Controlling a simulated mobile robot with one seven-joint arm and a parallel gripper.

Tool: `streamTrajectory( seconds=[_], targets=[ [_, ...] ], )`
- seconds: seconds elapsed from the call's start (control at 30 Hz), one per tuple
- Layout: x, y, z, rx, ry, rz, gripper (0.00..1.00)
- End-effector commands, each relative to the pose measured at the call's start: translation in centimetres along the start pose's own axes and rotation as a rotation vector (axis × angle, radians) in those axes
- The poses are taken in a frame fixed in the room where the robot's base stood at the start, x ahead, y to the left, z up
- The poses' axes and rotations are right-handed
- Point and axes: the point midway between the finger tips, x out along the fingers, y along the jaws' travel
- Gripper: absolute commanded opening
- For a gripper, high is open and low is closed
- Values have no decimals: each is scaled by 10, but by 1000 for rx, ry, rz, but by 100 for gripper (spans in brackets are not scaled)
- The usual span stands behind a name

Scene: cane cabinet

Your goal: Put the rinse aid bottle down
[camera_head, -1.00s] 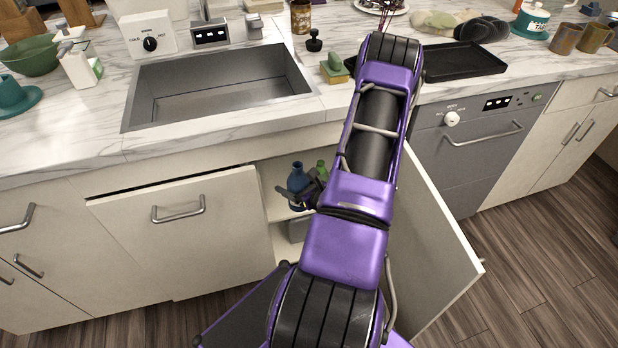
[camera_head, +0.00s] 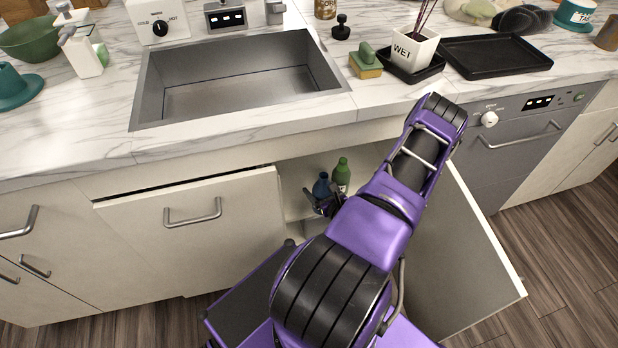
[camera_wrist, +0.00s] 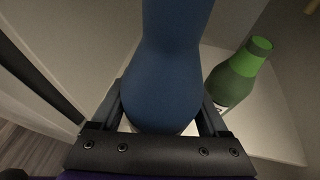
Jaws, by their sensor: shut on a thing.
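The blue bottle (camera_head: 321,186), which I take as the rinse aid bottle, is in the opening of the cabinet under the sink. My gripper (camera_head: 326,205) is shut on it. In the wrist view the blue bottle (camera_wrist: 163,85) stands between the two fingers (camera_wrist: 165,125), looking roughly upright. Its base is hidden by my gripper, so I cannot tell whether it touches the shelf. The white shelf (camera_wrist: 275,125) shows to the right of it.
A green bottle (camera_head: 341,173) stands on the shelf just right of the blue one; it also shows in the wrist view (camera_wrist: 238,75). The open cabinet door (camera_head: 465,250) is on the right. A closed-looking front panel (camera_head: 190,225) is on the left.

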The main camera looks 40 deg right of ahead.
Motion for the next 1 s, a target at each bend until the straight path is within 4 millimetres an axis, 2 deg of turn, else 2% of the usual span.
streamTrajectory(
  seconds=[0.03,0.2,0.53,0.6,0.7,1.0],
  targets=[
    [14,0,6,-4,-5,1,0],
    [49,0,20,-2,-4,1,0],
    [81,0,34,-1,-4,0,0],
    [85,0,17,3,0,-1,0],
    [90,0,5,1,-1,-1,0],
    [92,0,1,0,-2,0,0]
  ],
)
